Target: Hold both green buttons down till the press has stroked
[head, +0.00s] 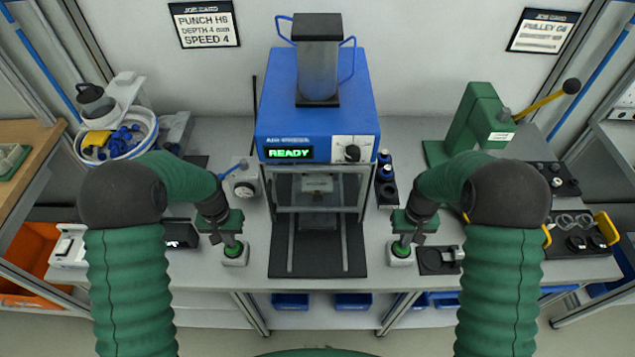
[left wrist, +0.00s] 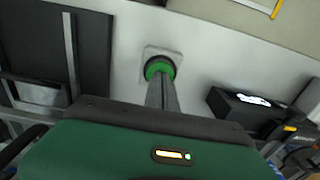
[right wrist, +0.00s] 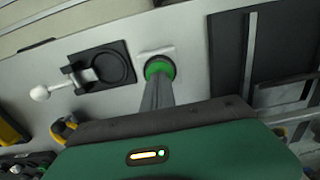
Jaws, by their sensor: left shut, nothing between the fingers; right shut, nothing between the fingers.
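The press (head: 318,110) is a blue machine at the middle of the bench, and its display (head: 290,153) reads READY. The left green button (head: 233,250) sits on a pale square base at the left of the press's black plate. My left gripper (head: 230,240) is shut, its fingertips right over that button; the left wrist view shows the fingers meeting the button (left wrist: 159,67). The right green button (head: 401,250) is at the right of the plate. My right gripper (head: 405,240) is shut, tips over it, also in the right wrist view (right wrist: 160,68). I cannot tell whether either button is pressed down.
A white bowl (head: 150,125) with blue parts stands at the left. A green lever press (head: 480,125) stands at the right. A black round fixture (head: 436,262) lies beside the right button. A small black display box (head: 181,234) lies left of the left button.

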